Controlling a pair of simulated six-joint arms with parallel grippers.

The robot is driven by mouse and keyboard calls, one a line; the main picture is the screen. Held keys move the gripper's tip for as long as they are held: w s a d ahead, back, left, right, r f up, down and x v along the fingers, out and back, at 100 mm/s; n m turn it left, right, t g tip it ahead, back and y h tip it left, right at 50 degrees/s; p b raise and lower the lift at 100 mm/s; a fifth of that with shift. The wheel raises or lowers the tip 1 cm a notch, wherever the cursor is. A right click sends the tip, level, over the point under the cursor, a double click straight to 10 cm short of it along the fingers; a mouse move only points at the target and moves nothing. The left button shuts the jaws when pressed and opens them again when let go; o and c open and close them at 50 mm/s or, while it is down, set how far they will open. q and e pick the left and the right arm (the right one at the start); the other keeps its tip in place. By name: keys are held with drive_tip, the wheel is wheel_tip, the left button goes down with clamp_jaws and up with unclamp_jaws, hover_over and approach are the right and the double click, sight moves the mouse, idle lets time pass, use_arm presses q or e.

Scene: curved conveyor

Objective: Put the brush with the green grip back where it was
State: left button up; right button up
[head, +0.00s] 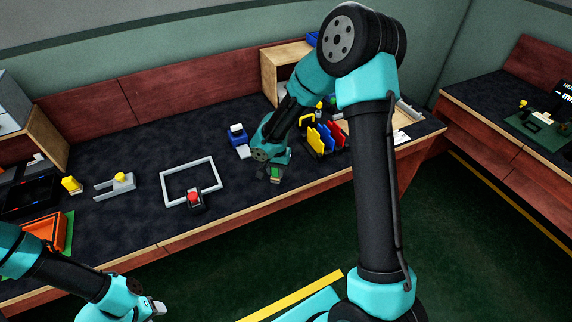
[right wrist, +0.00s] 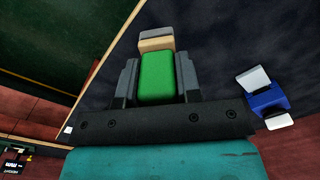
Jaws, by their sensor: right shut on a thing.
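The brush with the green grip (right wrist: 157,76) is between the fingers of my right gripper (right wrist: 157,84) in the right wrist view. A tan band and a dark grey end of the brush show beyond the grip. In the head view the green grip (head: 275,173) shows small at my right gripper (head: 274,177), over the front part of the dark bench top. I cannot tell whether the brush touches the bench. My left gripper (head: 156,307) is at the lower left, away from the bench; its fingers are too small to read. No empty brush place is clearly identifiable.
A blue and white object (head: 237,137) stands behind the right gripper. A holder with yellow, blue and red pieces (head: 325,138) is to its right. A grey square frame (head: 178,167) with a red button (head: 194,197) lies left. An orange tray (head: 55,232) is far left.

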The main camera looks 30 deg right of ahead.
drive_tip(key=shift+m, duration=0.6)
drive_tip(key=s, duration=0.5)
drive_tip(key=shift+d+f, duration=0.25)
drive_tip(key=shift+d, duration=0.1)
drive_tip(key=shift+w, duration=0.15)
drive_tip(key=w+d, duration=0.2)
drive_tip(key=w, duration=0.2)
drive_tip(key=w+d+f, duration=0.1)
drive_tip(key=w+d, duration=0.2)
drive_tip(key=w, duration=0.1)
drive_tip(key=w+d, duration=0.3)
drive_tip(key=w, duration=0.2)
drive_tip(key=shift+f, duration=0.2)
drive_tip(key=shift+d, duration=0.1)
drive_tip(key=shift+w+d, duration=0.15)
drive_tip(key=shift+w, duration=0.2)
drive_tip(key=shift+s+f, duration=0.1)
drive_tip(key=shift+f, duration=1.7)
drive_tip(key=shift+f, duration=0.15)
drive_tip(key=o, duration=1)
drive_tip(key=shift+c, duration=0.2)
